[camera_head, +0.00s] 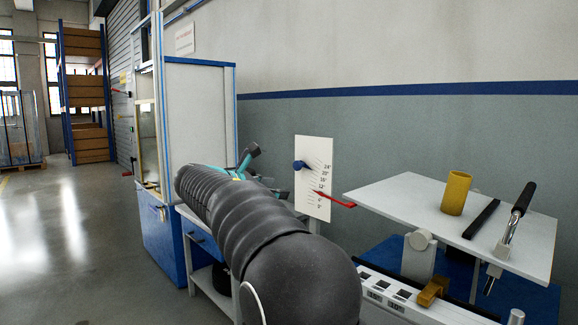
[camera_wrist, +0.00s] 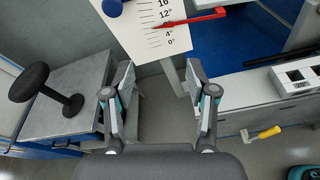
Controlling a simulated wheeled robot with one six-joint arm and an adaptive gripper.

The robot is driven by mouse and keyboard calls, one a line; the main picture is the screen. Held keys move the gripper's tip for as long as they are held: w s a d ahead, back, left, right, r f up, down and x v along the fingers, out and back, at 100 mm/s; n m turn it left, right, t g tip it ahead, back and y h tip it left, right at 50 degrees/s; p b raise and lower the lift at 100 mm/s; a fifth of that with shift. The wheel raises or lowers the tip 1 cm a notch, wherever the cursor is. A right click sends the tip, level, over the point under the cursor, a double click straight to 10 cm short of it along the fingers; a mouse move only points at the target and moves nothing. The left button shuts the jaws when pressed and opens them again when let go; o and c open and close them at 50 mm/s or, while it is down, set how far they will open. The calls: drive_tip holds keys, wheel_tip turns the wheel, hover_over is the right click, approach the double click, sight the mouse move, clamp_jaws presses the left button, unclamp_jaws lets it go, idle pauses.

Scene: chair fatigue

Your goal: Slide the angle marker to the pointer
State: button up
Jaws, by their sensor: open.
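The white angle scale board (camera_head: 314,210) stands upright right of centre in the head view. The angle marker is a blue knob (camera_head: 299,165) at its left edge, near the upper numbers. The red pointer (camera_head: 337,200) reaches onto the scale lower down, at about 12 or just below. In the wrist view, the blue knob (camera_wrist: 112,8) is cut by the top edge and the red pointer (camera_wrist: 197,18) lies lower right of it. My gripper (camera_wrist: 158,82) is open and empty, below the board in that view. In the head view my arm hides much of it.
A tilted white plate (camera_head: 405,195) carries a yellow cylinder (camera_head: 456,192), a black bar (camera_head: 481,219) and a black-handled lever (camera_head: 516,218). A blue-framed cabinet (camera_head: 200,120) stands left of the board. A black stool-like object (camera_wrist: 45,88) sits on a grey bench.

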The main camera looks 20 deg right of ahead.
sight(296, 167)
drive_tip(key=w+a+r+n+h, duration=0.2)
drive_tip(key=w+r+n+h, duration=0.1)
drive_tip(key=w, duration=0.3)
drive_tip(key=shift+t, duration=0.3)
drive_tip(key=x, duration=0.7)
drive_tip(key=p+x, duration=0.1)
drive_tip(key=x, duration=0.6)
drive_tip(key=shift+s+f, duration=0.1)
drive_tip(key=shift+f, duration=0.1)
clamp_jaws()
